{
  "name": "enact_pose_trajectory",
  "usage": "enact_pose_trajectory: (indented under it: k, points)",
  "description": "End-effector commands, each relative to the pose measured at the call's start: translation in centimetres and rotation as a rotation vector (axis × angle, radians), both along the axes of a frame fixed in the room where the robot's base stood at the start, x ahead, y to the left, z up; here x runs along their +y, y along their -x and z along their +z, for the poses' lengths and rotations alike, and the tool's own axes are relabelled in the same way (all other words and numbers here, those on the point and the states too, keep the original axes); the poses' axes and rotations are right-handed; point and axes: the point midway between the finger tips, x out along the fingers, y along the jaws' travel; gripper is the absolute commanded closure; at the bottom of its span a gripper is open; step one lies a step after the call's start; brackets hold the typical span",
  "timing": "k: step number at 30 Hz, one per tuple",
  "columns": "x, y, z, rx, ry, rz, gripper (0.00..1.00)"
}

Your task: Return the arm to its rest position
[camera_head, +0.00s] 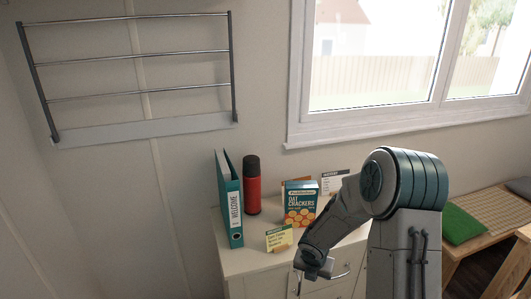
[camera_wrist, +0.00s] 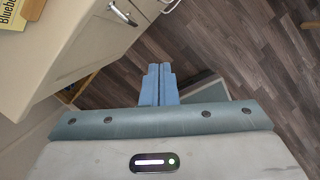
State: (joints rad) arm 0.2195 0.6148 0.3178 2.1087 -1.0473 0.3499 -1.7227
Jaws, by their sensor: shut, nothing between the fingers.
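My arm stands at the right in the head view, bent at the elbow, with its forearm reaching down to the left in front of the white cabinet. My gripper (camera_head: 314,268) is low by the cabinet's front edge in the head view, small and partly hidden by the arm. In the wrist view my gripper (camera_wrist: 159,71) points over the floor, its two blue fingers together with nothing between them. The cabinet (camera_wrist: 60,60) is to the left of the fingers in the wrist view, apart from them.
A drawer handle (camera_head: 339,276) juts out near my gripper. A bench with a green cushion (camera_head: 462,226) is at the right.

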Motion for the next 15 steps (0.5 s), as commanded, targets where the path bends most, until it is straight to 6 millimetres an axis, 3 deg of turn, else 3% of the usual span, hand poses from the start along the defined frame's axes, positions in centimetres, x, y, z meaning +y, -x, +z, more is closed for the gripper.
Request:
enact_pose_trajectory:
  k: [1,6,15]
  points:
    - [-0.6,0.3,2.2,-0.027,0.004,-0.103,1.0]
    - [-2.3,2.6,8.1,-0.11,-0.025,-0.508,1.0]
    - [-3.7,8.8,16.7,-0.263,-0.176,-1.213,1.0]
